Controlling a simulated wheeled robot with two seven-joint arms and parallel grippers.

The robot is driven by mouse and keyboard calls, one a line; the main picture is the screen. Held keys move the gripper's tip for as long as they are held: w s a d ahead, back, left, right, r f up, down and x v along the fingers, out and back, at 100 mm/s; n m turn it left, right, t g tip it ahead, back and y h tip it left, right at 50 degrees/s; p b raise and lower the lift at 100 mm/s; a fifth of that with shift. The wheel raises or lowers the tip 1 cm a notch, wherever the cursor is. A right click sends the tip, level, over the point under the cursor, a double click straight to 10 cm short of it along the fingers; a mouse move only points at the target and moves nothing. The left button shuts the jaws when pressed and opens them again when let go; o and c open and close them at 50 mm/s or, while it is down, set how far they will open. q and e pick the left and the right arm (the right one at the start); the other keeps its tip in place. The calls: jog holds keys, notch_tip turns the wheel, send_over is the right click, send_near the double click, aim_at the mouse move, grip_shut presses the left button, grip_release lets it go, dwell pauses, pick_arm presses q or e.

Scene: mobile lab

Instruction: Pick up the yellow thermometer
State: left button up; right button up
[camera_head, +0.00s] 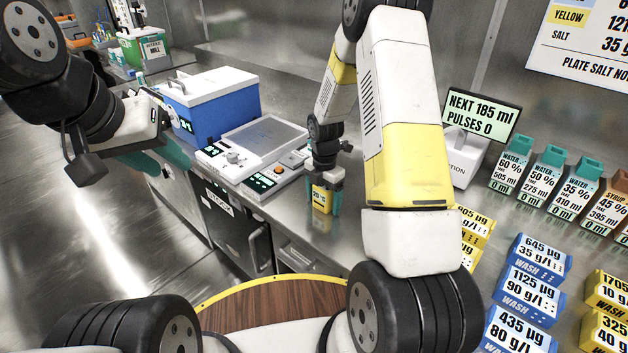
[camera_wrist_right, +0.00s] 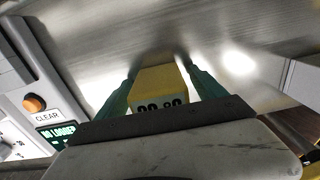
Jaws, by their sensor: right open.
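The yellow thermometer (camera_head: 321,198) stands on the steel bench near its front edge, with a small dark display facing the head camera. My right gripper (camera_head: 325,193) is above and around it. In the right wrist view, the yellow body (camera_wrist_right: 158,85) lies between the two green fingers of my right gripper (camera_wrist_right: 162,88). The fingers are open, one on each side and close to the body; whether they touch it is unclear. My left gripper (camera_head: 165,156) is at the left over the floor side of the bench, with teal fingers partly hidden by its wrist; its opening cannot be told.
A white device with an orange button (camera_head: 270,168) sits just left of the thermometer, beside a blue box with a white lid (camera_head: 212,105). A display sign (camera_head: 480,115), yellow and blue labelled blocks (camera_head: 535,290) and labelled cartons (camera_head: 550,170) stand to the right.

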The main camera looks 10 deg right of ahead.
jog(key=c, duration=1.5)
